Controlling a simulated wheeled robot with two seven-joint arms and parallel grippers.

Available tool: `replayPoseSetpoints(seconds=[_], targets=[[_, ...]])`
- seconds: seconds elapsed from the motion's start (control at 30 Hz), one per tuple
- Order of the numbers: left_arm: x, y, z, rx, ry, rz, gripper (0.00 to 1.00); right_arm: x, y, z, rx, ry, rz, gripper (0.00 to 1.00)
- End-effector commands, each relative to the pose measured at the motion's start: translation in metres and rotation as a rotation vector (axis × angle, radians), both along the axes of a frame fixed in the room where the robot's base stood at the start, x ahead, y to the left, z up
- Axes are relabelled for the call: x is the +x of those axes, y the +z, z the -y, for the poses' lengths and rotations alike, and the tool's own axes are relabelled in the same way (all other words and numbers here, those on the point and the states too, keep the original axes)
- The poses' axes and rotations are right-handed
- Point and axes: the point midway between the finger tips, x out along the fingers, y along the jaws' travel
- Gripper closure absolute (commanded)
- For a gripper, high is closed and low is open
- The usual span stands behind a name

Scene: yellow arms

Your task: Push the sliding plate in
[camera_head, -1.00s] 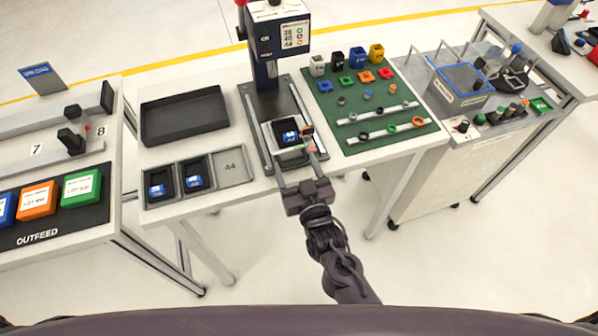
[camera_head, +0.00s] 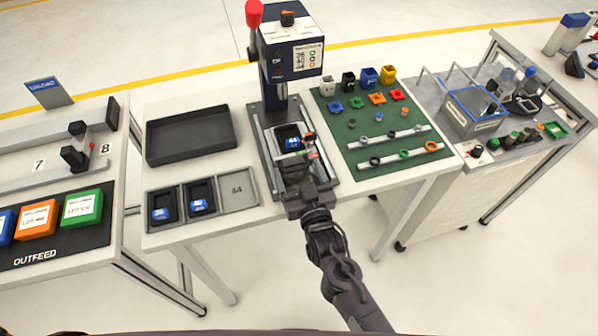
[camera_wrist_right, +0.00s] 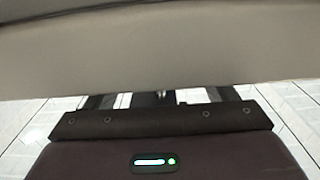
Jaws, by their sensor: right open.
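The sliding plate (camera_head: 281,159) sits between the rails of the press base (camera_head: 266,167), below the press head. It carries a dark holder with a blue block (camera_head: 294,142) marked 44. My right gripper (camera_head: 304,172) is open and empty at the front of the plate, its fingers pointing toward the press. Whether the fingers touch the plate I cannot tell. In the right wrist view, a pale band hides most of the fingers and the plate is not seen. My left gripper is out of view.
The press (camera_head: 290,50) with a red-knobbed lever stands behind the plate. A dark empty tray (camera_head: 190,153) and a three-slot tray (camera_head: 239,205) with two blue blocks lie to the left. A green mat (camera_head: 348,150) with small parts lies to the right.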

Motion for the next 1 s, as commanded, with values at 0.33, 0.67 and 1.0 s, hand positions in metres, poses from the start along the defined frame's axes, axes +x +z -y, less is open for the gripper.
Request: replayPoseSetpoints(seconds=[0.33, 0.67, 1.0], targets=[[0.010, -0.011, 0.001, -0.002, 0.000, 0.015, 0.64, -0.052, -0.003, 0.017, -0.001, 0.001, -0.004, 0.22], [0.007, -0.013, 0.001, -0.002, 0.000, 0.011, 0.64, -0.072, -0.001, 0.024, -0.002, -0.001, -0.003, 0.22], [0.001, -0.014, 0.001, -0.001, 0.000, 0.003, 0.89, -0.072, -0.005, 0.024, -0.005, -0.001, -0.009, 0.22]])
